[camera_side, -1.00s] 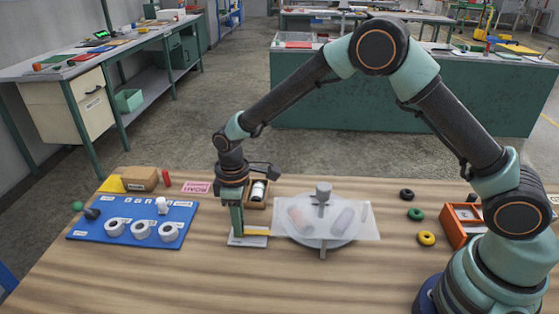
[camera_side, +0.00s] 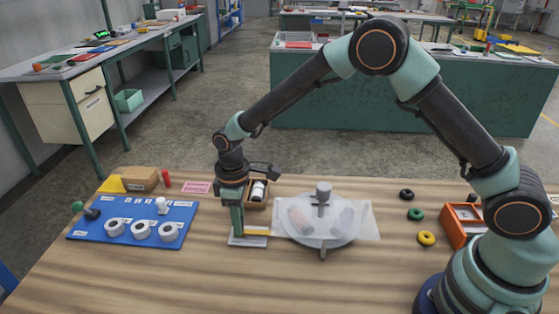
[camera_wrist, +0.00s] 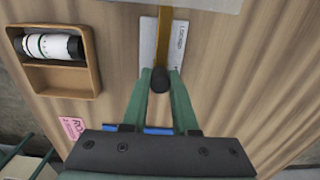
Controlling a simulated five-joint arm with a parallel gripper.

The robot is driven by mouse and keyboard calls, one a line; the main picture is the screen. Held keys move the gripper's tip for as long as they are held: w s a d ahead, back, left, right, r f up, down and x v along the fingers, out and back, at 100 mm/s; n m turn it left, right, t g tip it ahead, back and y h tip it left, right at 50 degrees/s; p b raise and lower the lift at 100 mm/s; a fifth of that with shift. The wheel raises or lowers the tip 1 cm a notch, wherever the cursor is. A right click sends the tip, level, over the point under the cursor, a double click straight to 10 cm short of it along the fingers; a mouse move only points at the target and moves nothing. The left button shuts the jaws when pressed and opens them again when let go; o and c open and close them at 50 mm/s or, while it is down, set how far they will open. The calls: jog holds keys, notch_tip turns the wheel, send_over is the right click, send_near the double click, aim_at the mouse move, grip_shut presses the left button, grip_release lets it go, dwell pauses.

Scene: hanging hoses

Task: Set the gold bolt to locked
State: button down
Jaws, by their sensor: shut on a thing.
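The gold bolt (camera_side: 256,234) lies on a pale plate (camera_side: 248,242) on the table, left of the round grey disc. In the wrist view the gold bolt (camera_wrist: 164,35) runs away from me along the plate (camera_wrist: 148,42), which bears small printed lettering. A dark round knob (camera_wrist: 160,80) sits at the bolt's near end. My gripper (camera_side: 238,233) points down at the left end of the plate. In the wrist view my gripper (camera_wrist: 160,88) has its two green fingers closed on either side of the knob. The bolt's full travel is partly hidden by my fingers.
A wooden box (camera_side: 254,201) with a white and black cylinder stands behind my gripper. The grey disc (camera_side: 345,232) on a translucent sheet is close on the right. A blue board (camera_side: 120,232) with white rings lies left. The front of the table is clear.

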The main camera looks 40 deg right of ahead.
aim_at(258, 232)
jog(key=shift+s+d, duration=1.55)
jog(key=shift+d, duration=0.05)
jog(key=c, duration=0.7)
grip_release()
jog(key=shift+r, duration=0.1)
notch_tip(258, 232, up, 12)
